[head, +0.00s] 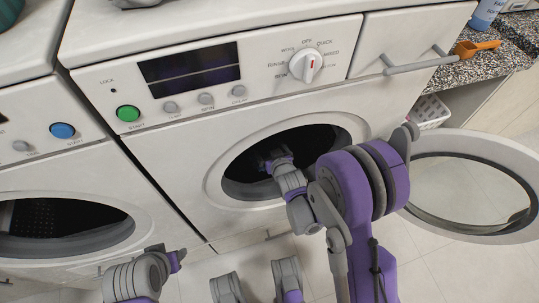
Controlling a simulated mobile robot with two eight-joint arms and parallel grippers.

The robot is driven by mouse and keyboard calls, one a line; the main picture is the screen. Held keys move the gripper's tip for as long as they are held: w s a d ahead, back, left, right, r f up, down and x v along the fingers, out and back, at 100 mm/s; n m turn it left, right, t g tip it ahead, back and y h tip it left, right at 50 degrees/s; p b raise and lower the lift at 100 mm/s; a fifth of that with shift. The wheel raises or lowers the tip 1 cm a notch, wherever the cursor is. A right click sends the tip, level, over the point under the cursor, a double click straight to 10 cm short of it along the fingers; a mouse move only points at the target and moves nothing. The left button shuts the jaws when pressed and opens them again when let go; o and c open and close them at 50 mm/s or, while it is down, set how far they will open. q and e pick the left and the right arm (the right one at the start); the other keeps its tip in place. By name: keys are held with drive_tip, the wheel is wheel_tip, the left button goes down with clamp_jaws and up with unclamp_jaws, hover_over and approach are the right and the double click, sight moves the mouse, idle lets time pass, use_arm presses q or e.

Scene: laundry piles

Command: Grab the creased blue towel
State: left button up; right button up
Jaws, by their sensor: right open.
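My right gripper (272,160) is inside the round door opening of the middle washing machine (185,160). It is open, and I see nothing between its fingers. The drum behind it is dark. I cannot make out the blue towel in this view; the gripper and wrist also cover part of the opening. My left arm shows at the lower left, in front of the machines, with what looks like its gripper (165,256) at its end. I cannot tell its jaw state.
The machine's round door (505,146) stands open at the right. A second machine with a dark opening (60,228) is at the left. A granite counter (490,60) holds an orange scoop (474,48) and a blue-labelled bottle (487,12). A white basket (429,112) sits below.

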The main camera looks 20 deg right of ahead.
drive_tip(key=shift+c, duration=0.3)
drive_tip(key=c, duration=1.3)
